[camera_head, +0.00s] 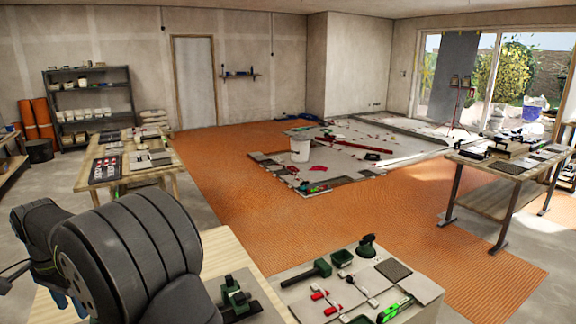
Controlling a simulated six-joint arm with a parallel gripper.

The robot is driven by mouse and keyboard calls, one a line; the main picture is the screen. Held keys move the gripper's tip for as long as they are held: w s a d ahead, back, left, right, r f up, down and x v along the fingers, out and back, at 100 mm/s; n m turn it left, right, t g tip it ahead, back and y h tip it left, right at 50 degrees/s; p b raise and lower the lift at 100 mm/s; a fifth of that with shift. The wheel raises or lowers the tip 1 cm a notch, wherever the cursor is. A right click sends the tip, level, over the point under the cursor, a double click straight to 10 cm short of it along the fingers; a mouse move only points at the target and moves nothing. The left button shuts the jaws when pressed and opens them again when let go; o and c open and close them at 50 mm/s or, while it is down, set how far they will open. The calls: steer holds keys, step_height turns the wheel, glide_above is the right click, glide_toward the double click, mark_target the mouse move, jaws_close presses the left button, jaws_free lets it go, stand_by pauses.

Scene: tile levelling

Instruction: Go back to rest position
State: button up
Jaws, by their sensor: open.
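My own dark arm (130,250) fills the lower left of the head view, with its links folded close to the camera. My gripper cannot be made out; the arm's bulk and the picture edge hide that area. In front of me, a work table holds light grey tiles (345,290), a darker square tile (393,270), and red-and-white levelling pieces. A dark green mallet-like tool (308,273), a green tray (341,258), a green suction-cup-like tool (367,246) and a bright green level (394,310) lie on or around the tiles.
A green and black device (237,298) stands on the wooden tabletop (232,252) beside my arm. Other tables stand at left (120,182) and right (490,202). A white bucket (300,148) stands on the partly tiled floor. The orange matting (240,200) between is mostly clear.

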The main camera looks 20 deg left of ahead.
step_height(320, 180, down, 14)
stand_by(0.4)
step_height(320, 180, up, 18)
step_height(320, 180, down, 18)
steer(key=shift+r, duration=0.25)
steer(key=shift+f, duration=0.35)
steer(key=n, duration=0.4)
steer(key=shift+r, duration=0.1)
steer(key=n, duration=0.9)
steer(key=shift+n, duration=2.2)
